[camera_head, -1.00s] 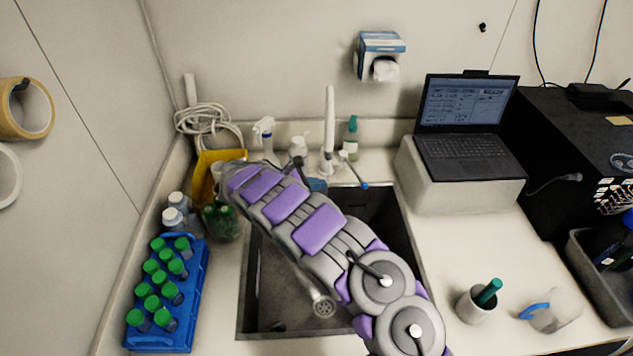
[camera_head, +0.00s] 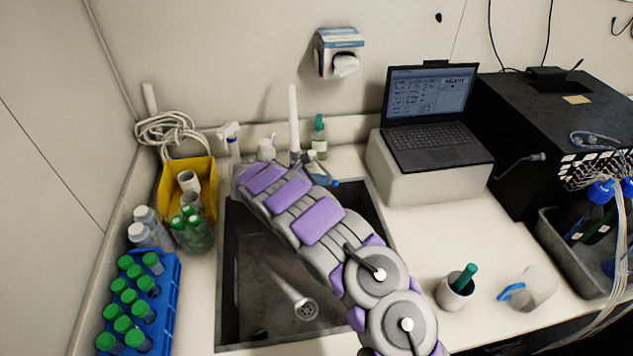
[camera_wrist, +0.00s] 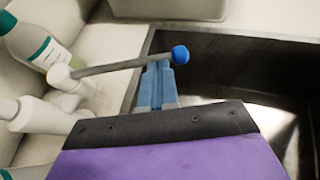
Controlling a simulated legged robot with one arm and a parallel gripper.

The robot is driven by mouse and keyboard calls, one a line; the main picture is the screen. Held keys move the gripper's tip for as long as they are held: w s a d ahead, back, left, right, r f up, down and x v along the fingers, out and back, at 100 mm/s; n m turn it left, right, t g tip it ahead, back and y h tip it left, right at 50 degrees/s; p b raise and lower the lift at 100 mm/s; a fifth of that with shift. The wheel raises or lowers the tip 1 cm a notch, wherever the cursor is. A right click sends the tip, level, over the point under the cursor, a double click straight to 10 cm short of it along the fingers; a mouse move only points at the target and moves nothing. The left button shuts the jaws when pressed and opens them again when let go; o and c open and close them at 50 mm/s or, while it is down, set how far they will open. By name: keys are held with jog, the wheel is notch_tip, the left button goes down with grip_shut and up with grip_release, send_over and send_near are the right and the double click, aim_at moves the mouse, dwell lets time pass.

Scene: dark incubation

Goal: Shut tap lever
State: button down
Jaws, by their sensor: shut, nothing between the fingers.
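The white tap (camera_head: 293,120) stands upright behind the sink. Its thin grey lever (camera_wrist: 110,66) runs from the white tap body (camera_wrist: 62,80) out to a round blue knob (camera_wrist: 180,55) over the sink's edge. The knob also shows in the head view (camera_head: 334,182). My gripper (camera_wrist: 160,78) is shut and empty, its blue fingertips at the lever just beside the knob. I cannot tell whether they touch it. In the head view my arm hides most of the gripper and part of the tap's base.
The dark sink (camera_head: 262,285) lies below my arm. A laptop (camera_head: 432,115) on a white block (camera_head: 430,178) stands to the right. Bottles (camera_head: 319,138) stand behind the sink. A blue tube rack (camera_head: 165,305) and a yellow bin (camera_head: 172,200) are at left.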

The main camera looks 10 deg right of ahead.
jog(key=shift+w+d+n+t+y, duration=0.15)
jog(key=shift+d+n+t+y, duration=0.2)
jog(key=shift+d+n+t, duration=0.4)
jog(key=shift+w+d+n+t+y, duration=0.1)
jog(key=shift+d+n+t+y, duration=0.35)
jog(key=shift+d, duration=0.35)
jog(key=shift+a, duration=0.2)
jog(key=a+f+p+v, duration=0.1)
jog(key=p+v, duration=0.1)
jog(key=v, duration=1.1)
jog(key=shift+f, duration=0.45)
jog(key=shift+s, duration=0.1)
